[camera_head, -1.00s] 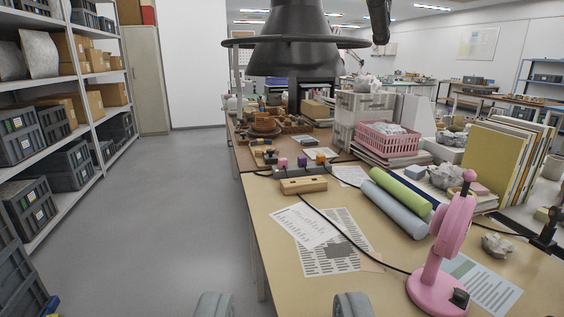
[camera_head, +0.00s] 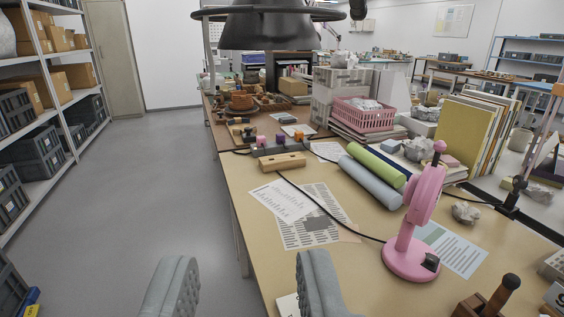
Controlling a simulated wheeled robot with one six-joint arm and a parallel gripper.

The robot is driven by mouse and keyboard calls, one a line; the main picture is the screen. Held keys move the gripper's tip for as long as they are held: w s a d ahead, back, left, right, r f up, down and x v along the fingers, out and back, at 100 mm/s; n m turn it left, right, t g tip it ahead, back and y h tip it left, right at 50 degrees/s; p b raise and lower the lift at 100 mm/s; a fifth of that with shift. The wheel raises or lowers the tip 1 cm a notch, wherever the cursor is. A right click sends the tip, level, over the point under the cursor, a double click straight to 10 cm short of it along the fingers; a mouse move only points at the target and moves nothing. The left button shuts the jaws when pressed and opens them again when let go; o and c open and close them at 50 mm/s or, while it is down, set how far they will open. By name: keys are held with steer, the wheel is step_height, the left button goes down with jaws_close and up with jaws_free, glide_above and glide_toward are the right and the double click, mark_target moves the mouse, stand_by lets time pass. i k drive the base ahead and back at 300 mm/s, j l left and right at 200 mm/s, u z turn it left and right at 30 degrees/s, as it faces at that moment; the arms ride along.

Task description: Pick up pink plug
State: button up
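The small pink plug (camera_head: 261,140) sits at the left end of a dark power strip (camera_head: 282,150) on the long wooden table, beyond a light wooden block. A purple plug (camera_head: 280,138) and an orange plug (camera_head: 298,135) sit to its right on the same strip. My gripper (camera_head: 245,272) shows as two grey fingers at the bottom edge, wide apart with nothing between them. It is open and well short of the plug, over the floor and the near table edge.
The wooden block (camera_head: 283,162) lies just in front of the strip. Printed sheets (camera_head: 305,215), a pink desk fan (camera_head: 415,240) and blue and green rolls (camera_head: 372,182) lie on the table. A large black lamp (camera_head: 268,25) hangs above. The aisle floor (camera_head: 150,190) is clear at left.

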mark_target(261, 140)
steer(key=i+j, duration=0.5)
steer(key=i, duration=0.15)
steer(key=i+j, duration=0.55)
steer(key=i, duration=0.15)
steer(key=i+j, duration=0.5)
steer(key=i, duration=0.15)
steer(key=i+j+z, duration=0.2)
steer(key=z, duration=0.15)
steer(key=i+j+z, duration=0.2)
steer(key=z, duration=0.15)
steer(key=i+j+z, duration=0.15)
steer(key=j+z, duration=0.2)
steer(key=z, duration=0.25)
